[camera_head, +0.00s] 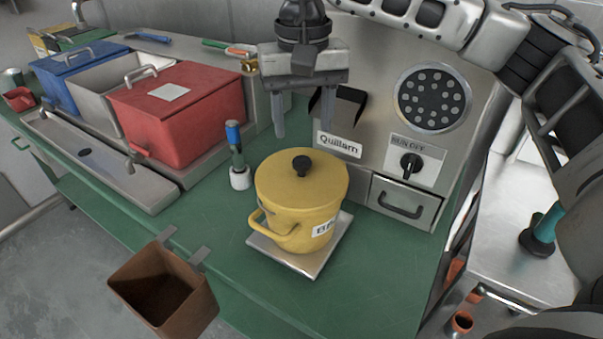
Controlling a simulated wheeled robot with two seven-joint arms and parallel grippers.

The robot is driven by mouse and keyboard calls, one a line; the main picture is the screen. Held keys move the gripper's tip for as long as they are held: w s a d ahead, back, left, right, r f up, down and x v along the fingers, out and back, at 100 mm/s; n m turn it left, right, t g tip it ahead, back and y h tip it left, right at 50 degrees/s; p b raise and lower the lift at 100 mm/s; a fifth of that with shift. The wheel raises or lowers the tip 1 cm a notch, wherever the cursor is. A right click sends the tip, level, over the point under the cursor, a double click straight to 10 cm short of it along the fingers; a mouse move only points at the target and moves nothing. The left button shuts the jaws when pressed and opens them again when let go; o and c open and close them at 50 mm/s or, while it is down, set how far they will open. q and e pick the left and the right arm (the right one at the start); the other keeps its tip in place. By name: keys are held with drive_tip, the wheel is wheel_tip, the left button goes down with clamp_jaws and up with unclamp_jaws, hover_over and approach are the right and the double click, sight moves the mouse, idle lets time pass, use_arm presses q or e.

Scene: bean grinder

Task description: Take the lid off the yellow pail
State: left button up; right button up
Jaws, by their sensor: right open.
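The yellow pail (297,226) stands upright on a square metal plate (335,240) on the green counter. Its yellow lid (278,180), with a round black knob (301,165), sits on top. A loop handle is on the pail's front left side, and a partly readable label is at its right. My right gripper (304,128) hangs above and behind the knob in the picture, fingers pointing down, apart and empty. It is not touching the lid. My left gripper is out of view.
A grey machine labelled Quillam (340,144) stands close behind the pail. A brush with a blue handle (234,140) stands to its left. Red (185,110) and blue (80,72) lidded bins are further left. A brown open box (160,287) hangs at the front edge. The counter's front right is clear.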

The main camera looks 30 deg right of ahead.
sight(302, 160)
drive_tip(key=f, duration=0.3)
drive_tip(key=f+p, duration=0.1)
drive_tip(key=f, duration=0.3)
drive_tip(key=shift+s+a+f, duration=0.15)
drive_tip(key=shift+s+f, duration=0.05)
drive_tip(key=shift+f, duration=0.05)
drive_tip(key=shift+c, duration=0.3)
drive_tip(key=shift+r, duration=0.1)
drive_tip(key=c, duration=1)
